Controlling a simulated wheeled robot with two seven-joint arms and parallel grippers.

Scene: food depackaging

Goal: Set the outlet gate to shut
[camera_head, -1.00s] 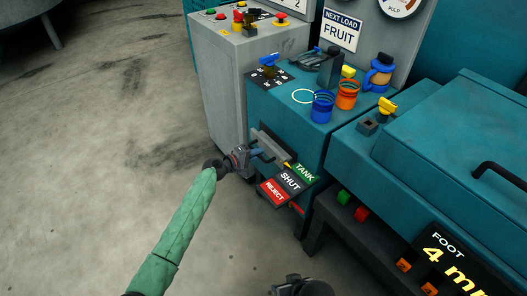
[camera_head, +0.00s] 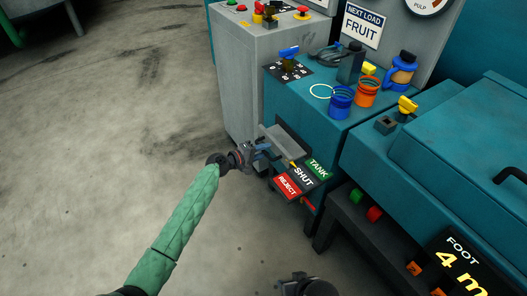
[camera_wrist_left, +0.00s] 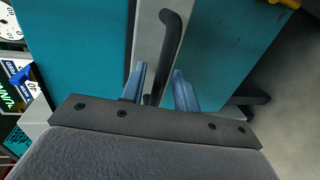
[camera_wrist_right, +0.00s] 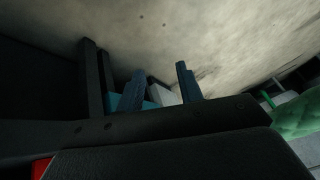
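The outlet gate's label board (camera_head: 304,178) has green TANK, black SHUT and red REJECT panels. A small yellow tip (camera_head: 293,164) lies at the board's upper left edge, by the SHUT panel; its exact alignment is hard to tell. My left gripper (camera_head: 264,148) is at the gate, left of the board. In the left wrist view, the dark bent gate handle (camera_wrist_left: 172,45) runs down between the fingers of that gripper (camera_wrist_left: 160,72). The fingers are apart, with a gap visible beside the handle. My right gripper (camera_wrist_right: 160,82) is open and empty, low in the head view (camera_head: 293,284).
The teal machine (camera_head: 300,105) carries a blue cup (camera_head: 341,103), an orange cup (camera_head: 367,93) and a blue jug (camera_head: 400,72). A grey control cabinet (camera_head: 245,75) stands behind. A dark bench (camera_head: 345,220) is at the right. The floor at left is clear.

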